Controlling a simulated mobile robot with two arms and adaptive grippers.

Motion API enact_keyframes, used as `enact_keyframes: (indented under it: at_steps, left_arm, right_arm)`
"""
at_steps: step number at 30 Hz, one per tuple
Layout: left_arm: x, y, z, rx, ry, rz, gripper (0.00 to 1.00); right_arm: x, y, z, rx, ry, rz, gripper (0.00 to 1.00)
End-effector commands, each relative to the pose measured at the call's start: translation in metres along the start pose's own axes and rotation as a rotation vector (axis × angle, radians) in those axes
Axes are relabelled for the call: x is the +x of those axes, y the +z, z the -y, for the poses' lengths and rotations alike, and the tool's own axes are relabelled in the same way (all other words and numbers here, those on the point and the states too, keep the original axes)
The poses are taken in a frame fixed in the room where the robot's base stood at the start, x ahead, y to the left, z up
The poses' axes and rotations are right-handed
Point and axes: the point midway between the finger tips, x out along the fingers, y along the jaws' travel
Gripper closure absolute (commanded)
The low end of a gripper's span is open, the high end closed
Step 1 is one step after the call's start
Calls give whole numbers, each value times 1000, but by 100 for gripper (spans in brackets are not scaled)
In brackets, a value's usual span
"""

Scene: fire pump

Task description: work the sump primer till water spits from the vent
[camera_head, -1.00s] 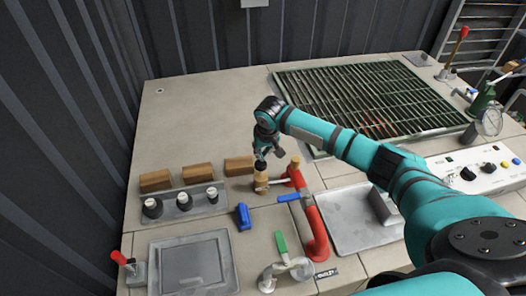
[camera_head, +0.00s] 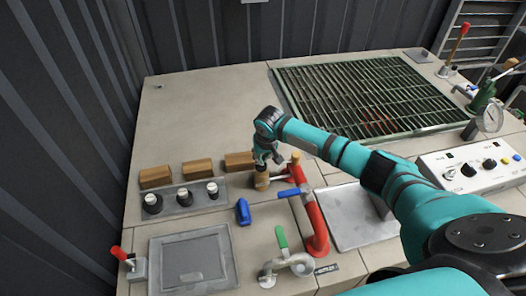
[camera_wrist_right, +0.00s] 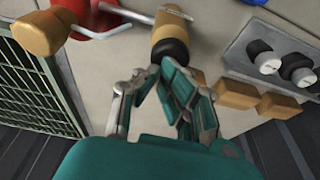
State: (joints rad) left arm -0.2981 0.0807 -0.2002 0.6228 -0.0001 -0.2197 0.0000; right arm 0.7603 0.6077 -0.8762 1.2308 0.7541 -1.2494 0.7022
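My right gripper (camera_head: 266,160) is over a wooden knob with a dark collar (camera_head: 261,181), beside the red pipe. In the right wrist view, the gripper's fingers (camera_wrist_right: 150,78) are spread with a gap between them. The wooden knob (camera_wrist_right: 170,28) lies just beyond the fingertips, nearest the right finger; whether they touch cannot be told. A rod runs from this knob toward the red pipe (camera_head: 312,220), which has a wooden cap (camera_wrist_right: 38,32). I cannot tell which part is the sump primer, and no vent or water can be made out. My left gripper is out of view.
Several wooden blocks (camera_head: 197,169) and a tray of black-and-white knobs (camera_head: 212,204) lie left of the knob. A grate (camera_head: 365,92) lies behind; a control box (camera_head: 470,166) stands right.

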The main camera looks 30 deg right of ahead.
Motion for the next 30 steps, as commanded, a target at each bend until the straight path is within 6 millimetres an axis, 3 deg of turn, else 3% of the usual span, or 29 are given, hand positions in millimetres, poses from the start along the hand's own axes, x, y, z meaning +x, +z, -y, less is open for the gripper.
enact_keyframes:
  at_steps: [8, 17, 19, 30]
  left_arm:
    - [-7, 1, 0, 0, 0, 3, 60]
    - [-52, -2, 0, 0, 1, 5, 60]
    - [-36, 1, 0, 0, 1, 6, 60]
    - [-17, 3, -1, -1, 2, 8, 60]
  right_arm:
    - [-3, 2, -4, 0, 8, 11, 100]
    - [-46, -18, -11, 1, 4, 5, 100]
    - [-49, -16, -11, -2, 1, 1, 100]
    - [-118, -17, -10, -1, 1, -2, 100]
